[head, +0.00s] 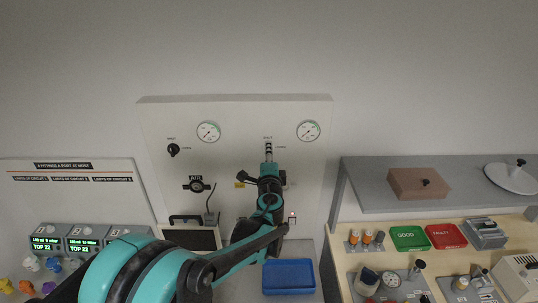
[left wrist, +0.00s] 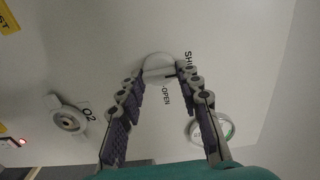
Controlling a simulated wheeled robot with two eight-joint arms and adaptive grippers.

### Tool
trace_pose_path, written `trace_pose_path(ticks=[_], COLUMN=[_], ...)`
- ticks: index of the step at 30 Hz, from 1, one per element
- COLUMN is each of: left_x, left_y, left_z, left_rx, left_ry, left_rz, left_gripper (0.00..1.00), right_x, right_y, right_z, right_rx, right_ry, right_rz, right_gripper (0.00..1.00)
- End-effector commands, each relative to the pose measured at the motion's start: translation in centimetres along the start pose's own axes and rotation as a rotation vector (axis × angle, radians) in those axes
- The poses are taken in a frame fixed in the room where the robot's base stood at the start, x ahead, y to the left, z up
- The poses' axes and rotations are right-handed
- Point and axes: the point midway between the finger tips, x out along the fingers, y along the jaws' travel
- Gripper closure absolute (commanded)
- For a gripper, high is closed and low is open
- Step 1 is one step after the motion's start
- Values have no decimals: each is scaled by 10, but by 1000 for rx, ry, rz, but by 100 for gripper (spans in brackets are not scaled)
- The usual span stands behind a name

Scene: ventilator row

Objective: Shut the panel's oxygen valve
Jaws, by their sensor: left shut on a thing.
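The wall panel (head: 240,115) carries two gauges and two valves. My left gripper (head: 268,155) reaches the right-hand valve, under the SHUT label, and hides most of it in the head view. In the left wrist view the round pale valve knob (left wrist: 157,62) lies between the fingertips of my left gripper (left wrist: 160,72), which is shut on it. SHUT and OPEN labels are beside the knob. The O2 outlet (left wrist: 68,122) is close by, so this is the oxygen side. I cannot tell the knob's exact setting. My right gripper is not in view.
The other valve, a black knob (head: 173,149), sits above the AIR outlet (head: 195,184). The right gauge (head: 308,131) is close to my gripper. A blue tray (head: 289,277) lies below, with a shelf (head: 365,172) and workbench at the right and monitors at the left.

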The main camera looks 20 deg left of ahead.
Motion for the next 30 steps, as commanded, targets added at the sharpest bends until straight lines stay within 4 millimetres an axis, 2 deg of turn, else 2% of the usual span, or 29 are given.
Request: trace_pose_path(ticks=[7, 8, 9, 10, 21, 26, 30], left_x=[0, 0, 0, 0, -6, -32, -64], left_y=[1, 1, 1, 1, 0, 0, 0], left_z=[1, 1, 1, 1, 0, 0, 0], left_rx=[-2, -2, -2, -2, 0, 0, -1], left_ry=[-1, -1, -1, -1, 1, 1, 1], left_rz=[1, 1, 1, 1, 0, 0, 0], left_gripper=[95, 58, 48, 45, 45, 45, 45], right_x=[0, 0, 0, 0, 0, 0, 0], right_y=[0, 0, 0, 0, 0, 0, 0], right_z=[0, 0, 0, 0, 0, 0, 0], right_rx=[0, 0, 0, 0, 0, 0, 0], right_ry=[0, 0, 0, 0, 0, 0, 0], right_rz=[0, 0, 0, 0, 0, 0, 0], right_gripper=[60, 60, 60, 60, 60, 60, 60])
